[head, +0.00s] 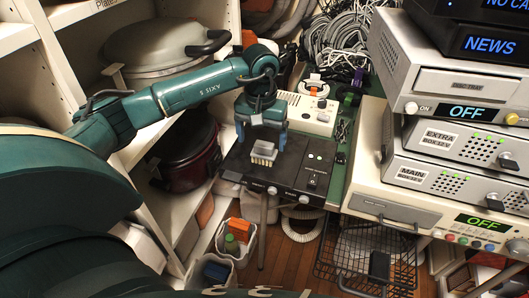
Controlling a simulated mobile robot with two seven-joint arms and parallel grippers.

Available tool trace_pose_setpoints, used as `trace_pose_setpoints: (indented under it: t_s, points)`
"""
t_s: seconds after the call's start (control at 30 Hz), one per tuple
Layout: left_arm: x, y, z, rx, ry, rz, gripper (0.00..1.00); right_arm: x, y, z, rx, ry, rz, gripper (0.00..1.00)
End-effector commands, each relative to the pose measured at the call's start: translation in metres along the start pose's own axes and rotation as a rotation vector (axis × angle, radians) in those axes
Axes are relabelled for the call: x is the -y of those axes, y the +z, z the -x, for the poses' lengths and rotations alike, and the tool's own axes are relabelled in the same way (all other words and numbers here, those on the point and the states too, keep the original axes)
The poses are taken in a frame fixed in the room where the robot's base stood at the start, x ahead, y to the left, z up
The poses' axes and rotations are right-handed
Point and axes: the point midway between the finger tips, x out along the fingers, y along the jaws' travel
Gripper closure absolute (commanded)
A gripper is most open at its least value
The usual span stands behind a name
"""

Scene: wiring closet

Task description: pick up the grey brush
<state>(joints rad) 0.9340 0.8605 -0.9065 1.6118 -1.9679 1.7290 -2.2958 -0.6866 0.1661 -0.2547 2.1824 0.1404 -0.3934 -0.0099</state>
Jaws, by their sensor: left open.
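A small pale grey block with ridges like bristles (263,152), which looks like the grey brush, rests on top of a black device (294,170). My left gripper (261,138) points down just above and behind it, with its two fingers apart and nothing visibly held between them. I cannot tell whether the fingers reach around the brush or only hang over it. My right gripper is not in view.
A cream device (308,112) with buttons sits behind the black one. Tangled grey cables (345,38) lie at the back. Stacked electronics (450,150) stand at the right. Shelves with a large pot (160,45) are at the left. A wire basket (365,255) is below.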

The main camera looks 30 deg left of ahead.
Motion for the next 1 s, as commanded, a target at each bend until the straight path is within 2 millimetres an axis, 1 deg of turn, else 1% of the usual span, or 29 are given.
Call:
trace_pose_setpoints:
  t_s: [0.17,0.4,0.53,0.73,0.77,1.0]
  points:
    - [-0.002,-0.001,-0.013,0.003,0.000,0.000,0.15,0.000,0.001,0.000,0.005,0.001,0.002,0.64]
    - [-0.005,-0.003,-0.048,0.002,0.002,0.001,0.15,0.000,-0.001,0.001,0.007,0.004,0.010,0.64]
    - [-0.004,-0.004,-0.056,-0.002,0.002,0.002,0.15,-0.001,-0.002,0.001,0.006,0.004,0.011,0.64]
    - [-0.004,-0.004,-0.056,-0.003,0.002,0.001,0.15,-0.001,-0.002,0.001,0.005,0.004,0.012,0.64]
    - [-0.004,-0.004,-0.056,-0.003,0.002,0.001,0.16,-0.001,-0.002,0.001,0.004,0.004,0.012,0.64]
    - [-0.004,-0.004,-0.056,-0.003,0.002,0.001,0.36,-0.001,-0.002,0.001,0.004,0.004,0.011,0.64]
